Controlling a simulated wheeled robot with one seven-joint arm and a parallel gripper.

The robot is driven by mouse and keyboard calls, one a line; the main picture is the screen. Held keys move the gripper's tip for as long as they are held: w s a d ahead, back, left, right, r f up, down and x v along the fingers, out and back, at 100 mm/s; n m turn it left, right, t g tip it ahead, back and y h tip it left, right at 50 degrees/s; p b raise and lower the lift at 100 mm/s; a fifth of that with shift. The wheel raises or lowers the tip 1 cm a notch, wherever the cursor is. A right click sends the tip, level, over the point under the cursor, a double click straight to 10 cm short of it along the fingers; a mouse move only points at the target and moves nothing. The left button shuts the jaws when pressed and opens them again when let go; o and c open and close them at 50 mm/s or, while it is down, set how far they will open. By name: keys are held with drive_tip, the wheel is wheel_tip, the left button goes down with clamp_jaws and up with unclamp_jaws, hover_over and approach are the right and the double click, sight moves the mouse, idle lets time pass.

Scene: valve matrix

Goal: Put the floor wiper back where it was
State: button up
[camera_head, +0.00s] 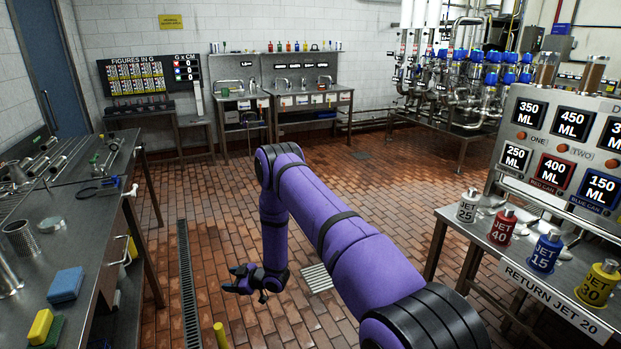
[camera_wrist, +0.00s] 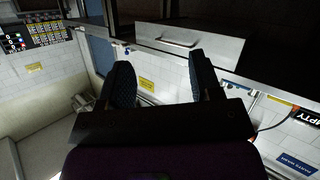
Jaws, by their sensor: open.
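No whole floor wiper shows in either view. In the head view a yellow rod end (camera_head: 221,336) stands up from the bottom edge, left of my arm; it may be a handle, but the rest is cut off. My gripper (camera_head: 232,279) hangs low over the brick floor, left of my purple forearm, its fingers pointing left. It is above and a little right of the rod end in the picture, apart from it. In the wrist view my gripper (camera_wrist: 161,78) has its two dark fingers spread, with nothing between them.
A steel bench (camera_head: 60,225) with tools runs along the left. A jet stand (camera_head: 540,265) with several coloured jets is at the right. Pipework (camera_head: 460,80) and a sink bench (camera_head: 310,95) stand at the back. The tiled floor (camera_head: 210,215) between is clear, with a drain channel (camera_head: 187,285).

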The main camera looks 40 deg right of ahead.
wheel_tip(320, 180, up, 32)
drive_tip(key=w+d+m+g+h, duration=0.1)
drive_tip(key=w+d+m+h, duration=0.15)
drive_tip(key=h, duration=0.35)
drive_tip(key=s+r+m+g+h, duration=0.1)
drive_tip(key=s+r, duration=0.2)
drive_tip(key=r, duration=0.3)
drive_tip(key=s+r+m+h, duration=0.1)
drive_tip(key=s+r, duration=0.3)
drive_tip(key=r, duration=0.2)
drive_tip(key=s+a+r+m+g+h, duration=0.1)
drive_tip(key=s+r, duration=0.5)
drive_tip(key=s, duration=0.4)
drive_tip(key=s+a+r+m+g, duration=0.2)
drive_tip(key=s+r, duration=0.5)
drive_tip(key=s, duration=0.3)
drive_tip(key=s+a+g, duration=0.1)
drive_tip(key=s+a, duration=0.1)
drive_tip(key=s, duration=0.8)
drive_tip(key=s+a+m+y, duration=0.1)
drive_tip(key=s, duration=0.9)
drive_tip(key=shift+s+a+r+g, duration=0.25)
drive_tip(key=shift+a+r+g, duration=0.05)
drive_tip(key=shift+a+g, duration=0.1)
drive_tip(key=shift+d, duration=0.1)
